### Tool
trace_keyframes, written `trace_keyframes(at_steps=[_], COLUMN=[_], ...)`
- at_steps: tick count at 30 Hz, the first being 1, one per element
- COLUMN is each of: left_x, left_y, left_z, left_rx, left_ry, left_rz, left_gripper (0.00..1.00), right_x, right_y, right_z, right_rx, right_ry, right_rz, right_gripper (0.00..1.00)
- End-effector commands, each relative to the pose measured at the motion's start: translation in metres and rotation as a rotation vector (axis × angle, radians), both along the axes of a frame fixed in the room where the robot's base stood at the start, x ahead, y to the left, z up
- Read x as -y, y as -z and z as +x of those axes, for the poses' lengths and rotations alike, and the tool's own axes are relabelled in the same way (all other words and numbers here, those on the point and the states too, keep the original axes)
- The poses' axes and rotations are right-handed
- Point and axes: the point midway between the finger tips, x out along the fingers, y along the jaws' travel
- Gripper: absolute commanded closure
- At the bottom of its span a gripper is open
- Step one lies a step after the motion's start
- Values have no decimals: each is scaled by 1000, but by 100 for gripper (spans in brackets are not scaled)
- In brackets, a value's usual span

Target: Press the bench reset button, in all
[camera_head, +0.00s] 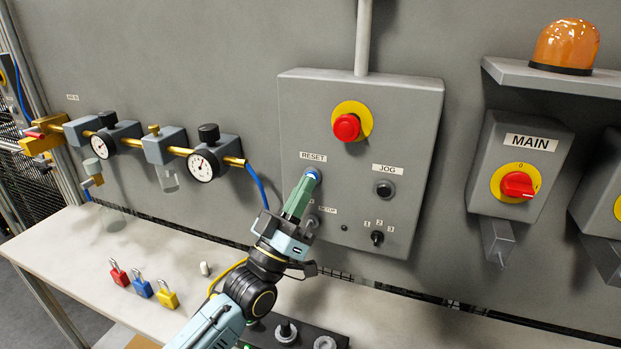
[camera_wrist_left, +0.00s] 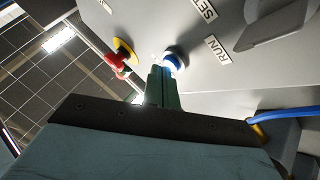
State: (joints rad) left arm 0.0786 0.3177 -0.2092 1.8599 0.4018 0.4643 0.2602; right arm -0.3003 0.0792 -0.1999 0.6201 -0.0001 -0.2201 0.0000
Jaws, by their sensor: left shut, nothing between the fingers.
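The blue reset button (camera_head: 314,172) sits under the RESET label (camera_head: 313,157) on the grey control box (camera_head: 400,115). My left gripper (camera_head: 307,182) is shut and empty, its green fingertips right at the button and covering part of it. In the left wrist view the blue button (camera_wrist_left: 176,58) shows just beyond the tips of my left gripper (camera_wrist_left: 164,72). The tips look to be at or touching its face; I cannot tell whether it is pushed in. My right gripper is not in view.
The box also carries a red emergency stop (camera_head: 347,127), a black JOG button (camera_head: 384,189) and a selector knob (camera_head: 377,238). Gauges and a blue hose (camera_head: 256,186) are to the left. Padlocks (camera_head: 143,287) stand on the bench (camera_head: 60,245). A MAIN switch (camera_head: 517,185) is at right.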

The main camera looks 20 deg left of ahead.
Motion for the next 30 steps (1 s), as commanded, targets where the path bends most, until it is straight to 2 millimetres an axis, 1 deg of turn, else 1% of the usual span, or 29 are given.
trace_keyframes(at_steps=[20,25,30], left_x=[0,0,0], left_y=[0,0,0], left_z=[6,3,-5], left_rx=[0,-1,-2], left_ry=[0,0,0], left_rz=[0,0,0], left_gripper=[100,100,100], right_x=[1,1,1], right_y=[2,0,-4], right_z=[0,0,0], right_rx=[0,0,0], right_ry=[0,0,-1], right_rz=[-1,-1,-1], right_gripper=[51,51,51])
